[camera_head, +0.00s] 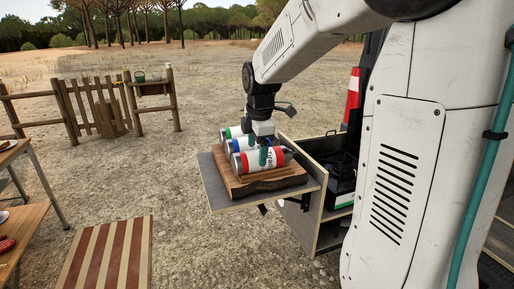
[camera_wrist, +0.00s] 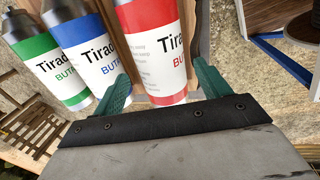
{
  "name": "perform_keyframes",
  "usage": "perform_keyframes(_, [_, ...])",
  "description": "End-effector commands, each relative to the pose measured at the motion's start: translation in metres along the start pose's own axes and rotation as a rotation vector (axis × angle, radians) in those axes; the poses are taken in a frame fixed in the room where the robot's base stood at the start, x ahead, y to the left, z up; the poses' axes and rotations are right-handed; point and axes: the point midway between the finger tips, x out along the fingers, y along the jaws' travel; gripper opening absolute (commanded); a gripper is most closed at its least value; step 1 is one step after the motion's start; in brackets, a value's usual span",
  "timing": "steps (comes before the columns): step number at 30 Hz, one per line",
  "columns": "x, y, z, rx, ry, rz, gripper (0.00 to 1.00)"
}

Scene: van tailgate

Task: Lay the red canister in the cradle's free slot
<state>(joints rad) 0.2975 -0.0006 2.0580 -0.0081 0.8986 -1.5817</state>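The red canister (camera_head: 258,160) lies on its side in the front place of the wooden cradle (camera_head: 268,182), beside the blue canister (camera_head: 238,145). The green canister (camera_head: 229,132) lies beyond the blue one. In the wrist view the red canister (camera_wrist: 155,45) is between the two teal fingers of my gripper (camera_wrist: 160,68). A narrow gap shows on each side of it, so my gripper looks open around it. In the head view my gripper (camera_head: 263,155) is low over the red canister. The slot under the canister is hidden.
The cradle stands on a grey shelf board (camera_head: 225,200) sticking out from an open wooden cabinet (camera_head: 303,222). A striped bench (camera_head: 110,255) and a table (camera_head: 25,225) stand to the left. A wooden fence (camera_head: 95,105) is farther back.

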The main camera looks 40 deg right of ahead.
Motion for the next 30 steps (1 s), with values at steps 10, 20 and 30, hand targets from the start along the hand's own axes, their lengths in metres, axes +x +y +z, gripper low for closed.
perform_keyframes(10, [-0.025, 0.000, 0.000, 0.000, 0.000, 0.003, 0.76])
perform_keyframes(20, [-0.073, 0.000, 0.000, 0.000, 0.000, 0.002, 0.76])
perform_keyframes(30, [-0.078, 0.000, 0.000, 0.000, 0.000, -0.001, 0.76])
